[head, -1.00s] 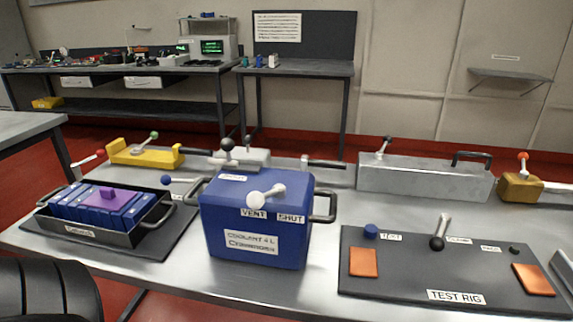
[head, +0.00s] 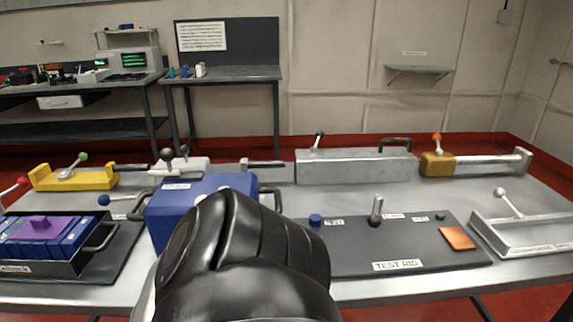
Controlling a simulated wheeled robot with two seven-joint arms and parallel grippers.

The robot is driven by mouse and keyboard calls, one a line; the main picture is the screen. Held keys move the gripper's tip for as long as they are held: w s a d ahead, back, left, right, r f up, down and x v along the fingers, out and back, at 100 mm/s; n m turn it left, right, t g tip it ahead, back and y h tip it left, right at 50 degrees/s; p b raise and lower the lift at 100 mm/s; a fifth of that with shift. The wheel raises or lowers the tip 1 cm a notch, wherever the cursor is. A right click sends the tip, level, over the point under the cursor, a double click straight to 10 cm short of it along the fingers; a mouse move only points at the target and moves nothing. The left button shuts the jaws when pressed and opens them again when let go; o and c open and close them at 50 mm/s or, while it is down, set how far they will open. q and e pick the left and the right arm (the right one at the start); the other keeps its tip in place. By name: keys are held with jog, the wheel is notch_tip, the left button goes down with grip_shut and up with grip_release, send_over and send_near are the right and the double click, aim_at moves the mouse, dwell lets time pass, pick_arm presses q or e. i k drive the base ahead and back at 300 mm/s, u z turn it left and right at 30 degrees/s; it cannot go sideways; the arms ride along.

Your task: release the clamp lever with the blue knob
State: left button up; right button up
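The blue knob (head: 104,200) sits at the end of a thin metal lever behind the black tray, left of the blue coolant box (head: 165,215). The lever runs right from the knob toward the box, and its far end and mounting are hard to make out. A dark, rounded link of one of my arms rises from the bottom centre and hides much of the box front. Neither gripper shows in the head view.
A black tray (head: 45,268) with blue battery blocks and a purple piece stands at left. A yellow clamp with a green knob (head: 83,157) is behind it. Right are the dark test rig panel (head: 360,255), a grey case (head: 350,166) and an open metal tray (head: 530,235).

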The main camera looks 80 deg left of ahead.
aim_at(104, 199)
jog(key=k, duration=1.8)
jog(key=u, duration=0.05)
